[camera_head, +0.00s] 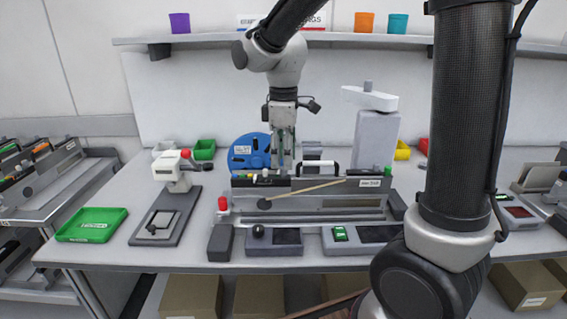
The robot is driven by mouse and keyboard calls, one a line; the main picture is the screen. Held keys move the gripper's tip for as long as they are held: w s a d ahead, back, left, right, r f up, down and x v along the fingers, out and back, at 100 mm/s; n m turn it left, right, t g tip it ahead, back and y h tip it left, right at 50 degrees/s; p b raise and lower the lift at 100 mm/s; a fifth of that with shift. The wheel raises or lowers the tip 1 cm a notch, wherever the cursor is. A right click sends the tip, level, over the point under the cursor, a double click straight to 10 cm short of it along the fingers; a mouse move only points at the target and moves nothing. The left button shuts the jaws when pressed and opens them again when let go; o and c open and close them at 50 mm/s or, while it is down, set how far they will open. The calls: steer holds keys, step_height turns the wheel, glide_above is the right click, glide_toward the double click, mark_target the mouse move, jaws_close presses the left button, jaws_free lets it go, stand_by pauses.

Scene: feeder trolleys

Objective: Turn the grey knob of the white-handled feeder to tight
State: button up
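A grey feeder (330,203) lies lengthwise on the bench in the middle of the view. A white handle (316,163) with dark ends rises over its top edge. A small dark grey round knob (264,204) shows on its front face, at the lower end of a slanted tan strip; whether it is tight or loose cannot be told. My gripper (282,168) points down over the feeder's back edge, left of the handle and above and right of the knob. Its fingers are small and overlap a blue reel behind, so their opening and any contact are unclear.
The blue reel (242,152) stands behind the feeder. A white-headed press (175,172) and green tray (92,225) are at left. A grey-white post (375,135) stands behind right.

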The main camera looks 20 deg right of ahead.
mark_target(282, 167)
step_height(282, 167, up, 10)
steer(key=shift+f, duration=0.25)
stand_by(0.3)
steer(key=s+d+f+m+t, duration=0.3)
steer(key=s+d+m, duration=0.9)
steer(key=s, duration=0.7)
steer(key=d+t, duration=0.1)
steer(key=d, duration=0.1)
steer(key=shift+d+f, duration=0.15)
steer(key=shift+d, duration=0.2)
